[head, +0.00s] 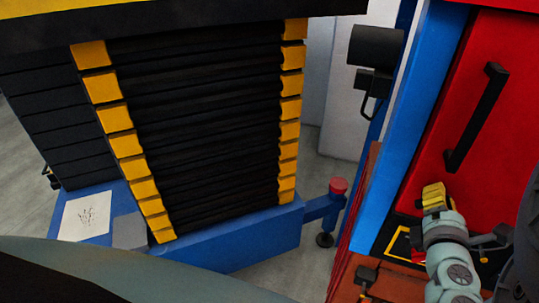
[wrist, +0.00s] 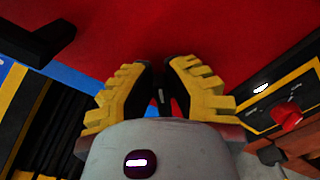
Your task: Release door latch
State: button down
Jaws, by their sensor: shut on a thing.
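The red door (head: 492,90) fills the right of the head view, with a long black handle (head: 477,118) on it. My gripper (head: 435,196), with yellow ridged fingers, is low against the door, below the handle. In the wrist view my gripper (wrist: 160,88) has its fingers close together on a small dark piece at the door face, which I take to be the door latch (wrist: 161,97). The fingers hide most of it. The red door (wrist: 150,35) spans the top of the wrist view, and the handle (wrist: 38,42) shows at upper left, apart from the fingers.
A red knob (wrist: 287,117) on a yellow-framed black plate (wrist: 262,119) is right of my gripper in the wrist view. A blue post (head: 398,150) edges the door. A black-and-yellow bellows cover (head: 195,130) stands left. Grey floor (head: 305,255) shows between.

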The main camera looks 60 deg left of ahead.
jog(key=m, duration=0.1)
jog(key=m+b, duration=0.1)
jog(key=shift+w+d+f+m, duration=0.1)
jog(key=shift+d+f+m, duration=0.05)
jog(key=shift+f+m, duration=0.25)
jog(key=shift+w+d+f+m+b, duration=0.1)
jog(key=shift+f+m+b, duration=0.15)
jog(key=shift+m+b, duration=1)
jog(key=shift+d+f+m+b, duration=0.15)
jog(key=shift+m+b, duration=0.45)
jog(key=shift+m, duration=1.15)
jog(key=shift+a+f, duration=0.1)
jog(key=c, duration=1)
grip_release()
